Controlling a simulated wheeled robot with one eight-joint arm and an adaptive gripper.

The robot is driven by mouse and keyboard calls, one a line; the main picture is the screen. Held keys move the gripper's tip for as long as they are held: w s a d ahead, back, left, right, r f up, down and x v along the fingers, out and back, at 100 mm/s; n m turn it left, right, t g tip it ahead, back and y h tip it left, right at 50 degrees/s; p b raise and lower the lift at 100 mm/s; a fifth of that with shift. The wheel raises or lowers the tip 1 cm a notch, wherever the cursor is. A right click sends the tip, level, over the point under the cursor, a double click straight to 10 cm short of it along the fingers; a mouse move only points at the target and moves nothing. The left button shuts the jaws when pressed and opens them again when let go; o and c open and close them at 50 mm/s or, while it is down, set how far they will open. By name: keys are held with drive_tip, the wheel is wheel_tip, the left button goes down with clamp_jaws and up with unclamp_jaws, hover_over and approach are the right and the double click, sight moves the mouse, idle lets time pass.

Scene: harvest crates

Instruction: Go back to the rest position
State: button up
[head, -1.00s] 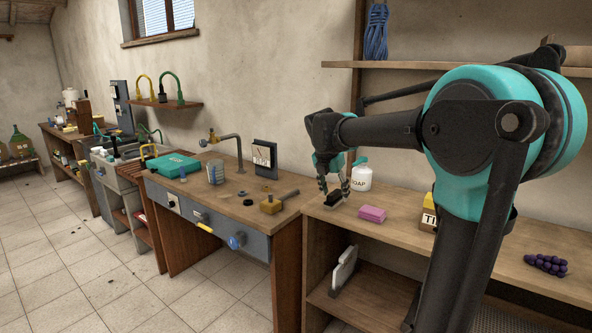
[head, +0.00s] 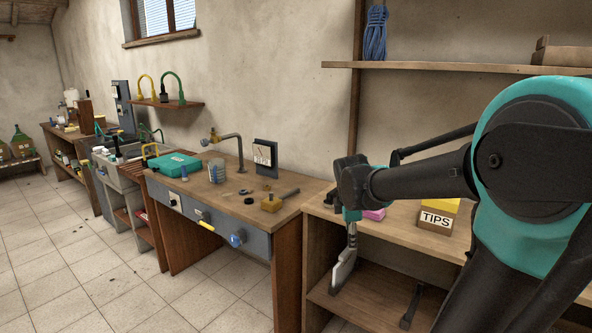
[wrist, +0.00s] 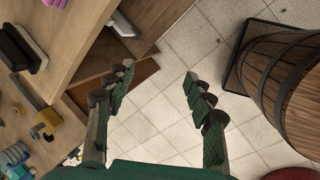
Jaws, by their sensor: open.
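My gripper (head: 350,232) hangs in front of the right-hand wooden bench (head: 408,231), near its front edge, in the head view. In the wrist view my gripper (wrist: 155,85) has its two fingers spread well apart with nothing between them. Beyond the fingers lie floor tiles and part of the bench's lower shelf. A black brush-like block (wrist: 22,45) and a pink block (wrist: 38,8) lie on the bench top, clear of the fingers. In the head view the pink block (head: 374,214) is partly hidden behind my gripper.
A wooden barrel (wrist: 288,92) stands on the floor at the wrist view's right. The left floor is clear.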

drive_tip(key=s+d+f+m+y, duration=0.1)
drive_tip(key=s+d+f+m, duration=0.1)
drive_tip(key=s+f+m, duration=1.2)
drive_tip(key=s+m, duration=0.3)
drive_tip(key=shift+s+d, duration=0.2)
drive_tip(key=shift+d, duration=0.05)
drive_tip(key=shift+r, duration=0.1)
